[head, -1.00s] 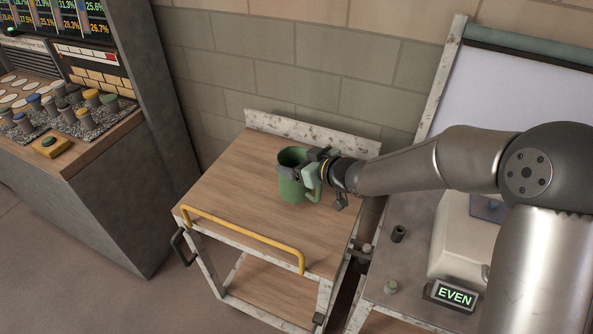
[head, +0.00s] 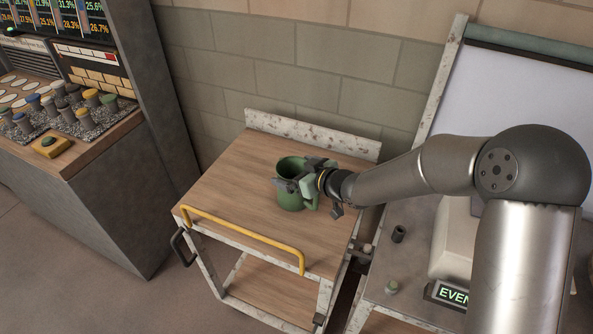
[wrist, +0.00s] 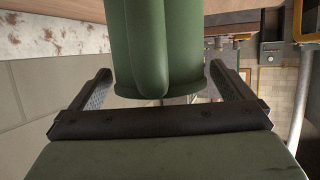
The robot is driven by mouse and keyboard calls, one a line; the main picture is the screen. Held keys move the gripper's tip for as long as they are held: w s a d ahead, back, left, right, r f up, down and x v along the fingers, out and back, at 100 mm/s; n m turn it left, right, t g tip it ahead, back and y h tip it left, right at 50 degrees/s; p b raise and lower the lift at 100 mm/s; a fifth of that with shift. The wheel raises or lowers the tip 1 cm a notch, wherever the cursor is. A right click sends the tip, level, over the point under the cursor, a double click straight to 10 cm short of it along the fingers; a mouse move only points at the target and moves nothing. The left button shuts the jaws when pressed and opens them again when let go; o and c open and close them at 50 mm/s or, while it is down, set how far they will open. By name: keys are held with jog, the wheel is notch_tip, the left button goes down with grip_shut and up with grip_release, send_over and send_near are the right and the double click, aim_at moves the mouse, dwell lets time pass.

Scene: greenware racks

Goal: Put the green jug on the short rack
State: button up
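The green jug (head: 290,196) is upright over the wooden top of a low two-level rack on wheels or legs (head: 235,180), near its right side. I cannot tell whether its base touches the wood. No other rack clearly shows.
A yellow rail (head: 240,236) edges the front of the low rack, and a speckled white board (head: 310,134) its back. A grey bench with an "EVEN" display (head: 450,294) stands right. A kiln-like console (head: 95,170) stands left. The wooden top is otherwise clear.

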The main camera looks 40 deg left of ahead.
jog(key=shift+r, duration=0.2)
jog(key=v, duration=1.2)
jog(key=w+d+m+t+h, duration=0.3)
jog(key=d+m+h, duration=0.15)
jog(key=d, duration=0.85)
jog(key=w+d+m+t+h, duration=0.25)
jog(key=d+h, duration=0.35)
jog(key=d, duration=0.6)
jog(key=s+d+r+m+g+h, duration=0.1)
jog(key=s+d+m+g+h, duration=0.3)
jog(key=s+d, duration=0.65)
jog(key=s+d+m+g+y, duration=0.1)
jog(key=s+d+m+g, duration=0.2)
jog(key=s, duration=0.8)
jog(key=shift+s+d+r+m, duration=0.2)
jog(key=shift+d+r+m, duration=0.2)
jog(key=shift+m, duration=0.5)
